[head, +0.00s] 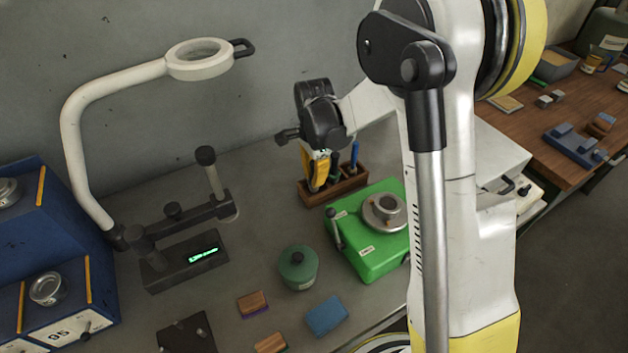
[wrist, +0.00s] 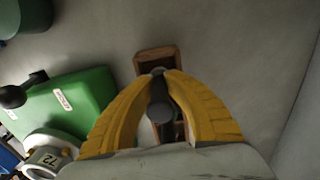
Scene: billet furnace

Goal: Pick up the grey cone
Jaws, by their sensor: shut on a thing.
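My gripper (head: 318,180) points down at the wooden rack (head: 341,187) at the back of the bench. In the wrist view its yellow fingers (wrist: 159,76) close in on a grey rounded piece, which I take to be the grey cone (wrist: 160,110). The fingers are shut on it, and its lower part is hard to make out against the rack. In the head view the cone is hidden by the fingers and wrist.
A green box (head: 367,255) with a round metal flange stands right beside the rack. A green lidded pot (head: 298,268), a blue block (head: 327,316) and a magnifier lamp (head: 200,60) are nearby. The bench left of the rack is partly clear.

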